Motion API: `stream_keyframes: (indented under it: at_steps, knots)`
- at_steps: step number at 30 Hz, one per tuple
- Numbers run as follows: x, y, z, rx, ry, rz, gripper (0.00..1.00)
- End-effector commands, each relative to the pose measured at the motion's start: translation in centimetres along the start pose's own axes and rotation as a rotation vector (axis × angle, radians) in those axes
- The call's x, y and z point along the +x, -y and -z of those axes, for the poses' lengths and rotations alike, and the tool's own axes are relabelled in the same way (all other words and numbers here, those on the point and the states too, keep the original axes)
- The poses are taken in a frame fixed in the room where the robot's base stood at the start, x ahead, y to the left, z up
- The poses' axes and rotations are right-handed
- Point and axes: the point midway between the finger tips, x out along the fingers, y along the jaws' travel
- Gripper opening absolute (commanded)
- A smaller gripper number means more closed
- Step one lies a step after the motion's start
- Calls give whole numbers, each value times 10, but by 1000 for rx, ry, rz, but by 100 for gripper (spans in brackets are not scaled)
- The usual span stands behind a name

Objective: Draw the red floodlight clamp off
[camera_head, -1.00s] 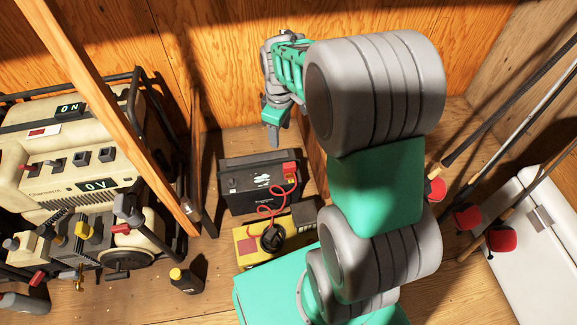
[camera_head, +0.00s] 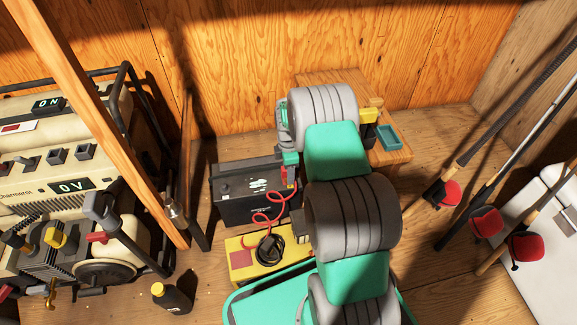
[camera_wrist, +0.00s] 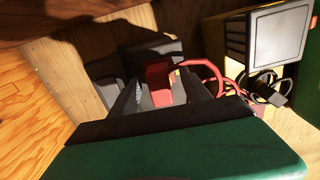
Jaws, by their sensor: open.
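The red floodlight clamp (camera_wrist: 158,80) sits on the dark battery (camera_wrist: 150,55) in the wrist view, between the two dark fingers of my gripper (camera_wrist: 160,92). The fingers are apart, one on each side of the clamp; I cannot tell whether either touches it. In the head view the black battery (camera_head: 243,206) stands on the floor, and my arm and gripper (camera_head: 289,166) largely hide the clamp at its right end. A red cable (camera_head: 262,219) runs from there to the yellow floodlight unit (camera_head: 243,270) in front. The cable (camera_wrist: 208,72) also shows in the wrist view.
A generator (camera_head: 60,190) and a leaning wooden post (camera_head: 95,115) stand at the left. A dark bottle (camera_head: 177,299) stands in front. A low wooden bench (camera_head: 398,155) with a teal tray (camera_head: 389,135) is behind my arm. Fishing rods (camera_head: 480,150) lean at the right.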

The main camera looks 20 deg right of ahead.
Motion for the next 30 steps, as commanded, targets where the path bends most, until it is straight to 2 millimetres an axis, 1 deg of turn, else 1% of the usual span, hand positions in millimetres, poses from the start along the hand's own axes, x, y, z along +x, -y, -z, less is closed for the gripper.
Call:
stream_keyframes:
  at_steps: [1,8,27,28,30]
  knots:
    - [5,-1,0,0,0,-1,55]
    - [4,0,0,0,0,-1,55]
    - [4,0,0,1,0,-1,3]
    - [4,0,0,1,0,-1,1]
    - [4,0,0,1,0,-1,0]
